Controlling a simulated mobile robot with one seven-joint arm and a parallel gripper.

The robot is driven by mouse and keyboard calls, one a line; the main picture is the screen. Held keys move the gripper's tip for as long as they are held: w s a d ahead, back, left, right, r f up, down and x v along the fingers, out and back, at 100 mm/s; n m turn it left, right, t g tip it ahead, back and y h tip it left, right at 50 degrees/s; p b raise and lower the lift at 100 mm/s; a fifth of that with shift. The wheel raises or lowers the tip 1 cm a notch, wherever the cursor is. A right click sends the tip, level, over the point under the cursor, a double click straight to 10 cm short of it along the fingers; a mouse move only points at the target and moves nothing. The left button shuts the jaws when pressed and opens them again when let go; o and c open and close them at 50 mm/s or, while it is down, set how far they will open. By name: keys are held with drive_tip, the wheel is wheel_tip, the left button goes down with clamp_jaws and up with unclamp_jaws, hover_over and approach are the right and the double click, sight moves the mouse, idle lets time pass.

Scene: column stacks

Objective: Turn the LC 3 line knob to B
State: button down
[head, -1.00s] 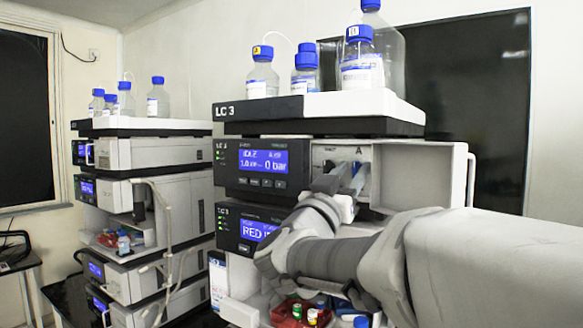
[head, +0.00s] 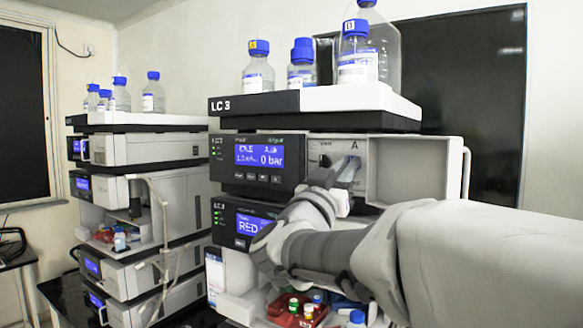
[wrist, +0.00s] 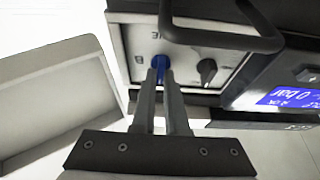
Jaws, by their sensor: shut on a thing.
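The LC 3 unit (head: 345,104) stands at centre in the head view. Its small panel carries a blue knob (wrist: 161,63), seen in the wrist view between my fingertips, and a black knob (wrist: 207,70) beside it.
A dark bar handle (wrist: 225,42) crosses the panel in the wrist view. Blue-capped bottles (head: 302,65) stand on top, and small vials (head: 308,311) sit below my arm. A similar stack (head: 143,150) stands left.

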drive_tip(key=shift+f+m, duration=0.1)
drive_tip(key=shift+m, duration=0.2)
drive_tip(key=m+g+h+b, duration=0.1)
drive_tip(key=m, duration=0.1)
drive_tip(key=m+h+b, duration=0.1)
drive_tip(key=b, duration=0.1)
drive_tip(key=shift+f+m+g, duration=0.1)
drive_tip(key=shift+m+g, duration=0.3)
drive_tip(key=m+g+b, duration=0.1)
drive_tip(key=m, duration=0.2)
drive_tip(key=m+g+h+b, duration=0.1)
drive_tip(key=m+g, duration=0.1)
drive_tip(key=m, duration=0.2)
drive_tip(key=shift+m+h+b, duration=0.3)
drive_tip(key=shift+b, duration=0.05)
drive_tip(key=m+g, duration=0.1)
drive_tip(key=m, duration=0.1)
drive_tip(key=m+g, duration=0.1)
drive_tip(key=m, duration=0.2)
drive_tip(key=shift+r+g+b, duration=0.2)
drive_tip(key=shift+g+b, duration=0.1)
drive_tip(key=m, duration=0.2)
drive_tip(key=m+g+y, duration=0.1)
drive_tip(key=m, duration=0.2)
drive_tip(key=shift+g, duration=0.3)
drive_tip(key=shift+y, duration=0.3)
drive_tip(key=c, duration=0.9)
unclamp_jaws()
drive_tip(key=shift+c, duration=0.2)
